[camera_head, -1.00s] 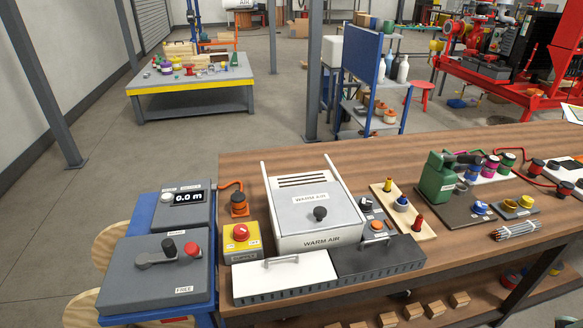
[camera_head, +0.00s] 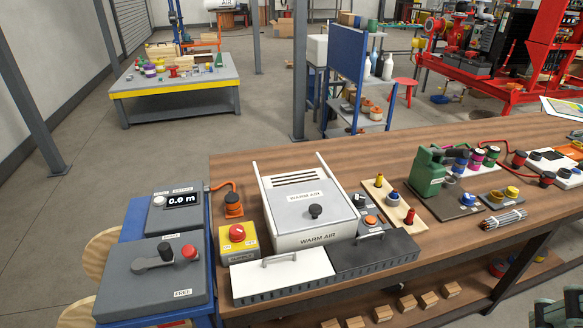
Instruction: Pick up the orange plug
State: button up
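The likely orange plug (camera_head: 233,208) is a short orange body with a dark band. It stands upright on the wooden bench, left of the warm air box, in the head view. An orange cable loops from it toward the grey display box. Whether it sits in a socket is too small to tell. A second small orange part (camera_head: 371,221) is on a grey block right of the warm air box.
The warm air box (camera_head: 308,205) stands close right of the plug. The yellow button box (camera_head: 238,241) is in front of it. The display box (camera_head: 178,212) is to the left. White and black lidded trays line the front edge. Bare bench top lies behind the warm air box.

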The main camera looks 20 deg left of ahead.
jog(key=w+a+r+n+g+p, duration=0.1)
jog(key=w+a+r+p, duration=0.2)
jog(key=w+a, duration=0.35)
jog(key=w+a+r+g+p, duration=0.1)
jog(key=w+a+r+p, duration=0.15)
jog(key=w, duration=0.75)
jog(key=w+a+f+n+g+p, duration=0.1)
jog(key=w+a+f+n+p, duration=0.15)
jog(key=w+a, duration=0.6)
jog(key=w+a+f+n+g+p, duration=0.15)
jog(key=w+a+p, duration=0.25)
jog(key=w+a, duration=0.4)
jog(key=w+a+f+n+p, duration=0.2)
jog(key=a+f, duration=0.2)
jog(key=a, duration=0.7)
jog(key=w+a+f+n+p, duration=0.1)
jog(key=w+a+f+n, duration=0.15)
jog(key=a, duration=0.85)
jog(key=s+a+f+n+p, duration=0.2)
jog(key=a+f, duration=0.4)
jog(key=a, duration=0.5)
jog(key=s+a+f+n+p, duration=0.1)
jog(key=a+f+n+p, duration=0.1)
jog(key=a+f, duration=0.5)
jog(key=a+n, duration=0.1)
jog(key=a, duration=0.3)
jog(key=shift+s+a+t, duration=0.3)
jog(key=shift+s+t, duration=0.05)
jog(key=shift+f, duration=0.15)
